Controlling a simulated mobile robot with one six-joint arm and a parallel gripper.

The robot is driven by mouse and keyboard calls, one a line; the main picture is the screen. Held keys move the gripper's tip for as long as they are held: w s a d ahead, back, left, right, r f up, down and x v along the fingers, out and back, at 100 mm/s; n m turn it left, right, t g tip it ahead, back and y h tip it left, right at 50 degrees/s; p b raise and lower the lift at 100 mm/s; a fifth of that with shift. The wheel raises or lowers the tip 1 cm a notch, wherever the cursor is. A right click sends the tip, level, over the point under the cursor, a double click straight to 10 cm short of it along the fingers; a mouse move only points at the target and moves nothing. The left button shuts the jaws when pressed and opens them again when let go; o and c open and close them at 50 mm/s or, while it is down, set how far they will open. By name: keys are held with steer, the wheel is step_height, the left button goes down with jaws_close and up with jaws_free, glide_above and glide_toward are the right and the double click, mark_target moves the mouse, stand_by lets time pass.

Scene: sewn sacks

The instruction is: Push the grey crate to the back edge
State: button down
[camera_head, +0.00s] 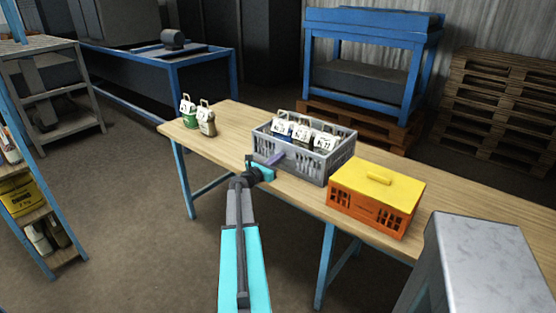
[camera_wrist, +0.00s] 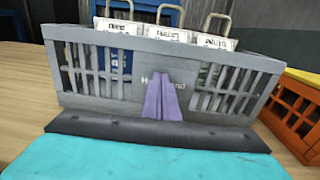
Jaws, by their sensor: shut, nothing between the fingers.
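The grey crate (camera_head: 318,168) stands on the wooden table, with slatted sides and several small sacks (camera_head: 300,132) with white labels and handles inside. In the wrist view the crate's front wall (camera_wrist: 130,75) fills the middle, with the sack tops showing above its rim. My gripper (camera_head: 275,159) is at the crate's near side, low by its front wall. Its purple fingers (camera_wrist: 164,98) are shut with nothing between them and point at the middle of that wall. They look very close to it; I cannot tell whether they touch. Bare table shows behind the crate only in a small part.
An orange crate with a yellow lid (camera_head: 375,197) stands close to the grey crate's right. Two small sacks, one green (camera_head: 188,114) and one brown (camera_head: 207,122), stand at the table's left end. Bare tabletop (camera_head: 235,115) lies between them and the grey crate.

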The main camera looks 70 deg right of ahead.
mark_target(299, 144)
steer(key=b+x, duration=0.2)
steer(key=x, duration=1.3)
steer(key=shift+b, duration=0.3)
steer(key=shift+a, duration=0.15)
steer(key=b+v, duration=0.2)
steer(key=v, duration=1.1)
steer(key=shift+a, duration=0.2)
steer(key=shift+w+a, duration=0.15)
steer(key=shift+a, duration=0.05)
